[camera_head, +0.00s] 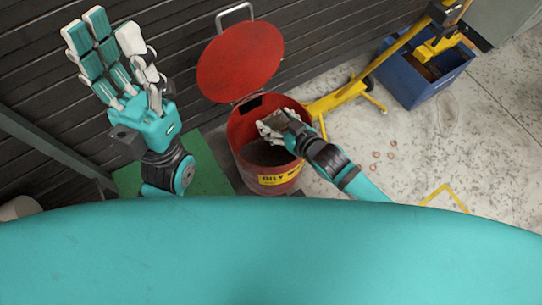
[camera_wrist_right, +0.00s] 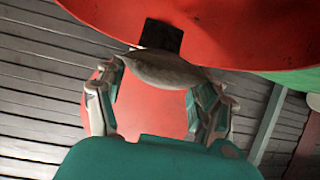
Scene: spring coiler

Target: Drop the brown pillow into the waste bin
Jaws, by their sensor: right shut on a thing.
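The waste bin (camera_head: 238,135) is red, with a yellow label on its front and its round red lid (camera_head: 240,62) standing open behind it. My right gripper (camera_head: 275,125) is over the bin's open mouth, its fingers shut on the brown pillow (camera_wrist_right: 160,68). In the right wrist view the pillow is held between the fingers (camera_wrist_right: 158,100) on both sides, with red bin parts around it. In the head view the hand mostly hides the pillow. My left gripper (camera_head: 115,65) is open and empty, fingers spread, to the left of the bin.
A yellow wheeled lift (camera_head: 345,97) stands right of the bin, beside a blue box (camera_head: 410,85). A dark slatted wall (camera_head: 180,35) is behind. A green mat (camera_head: 205,165) lies left of the bin. Small rings (camera_head: 376,155) lie on the concrete floor.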

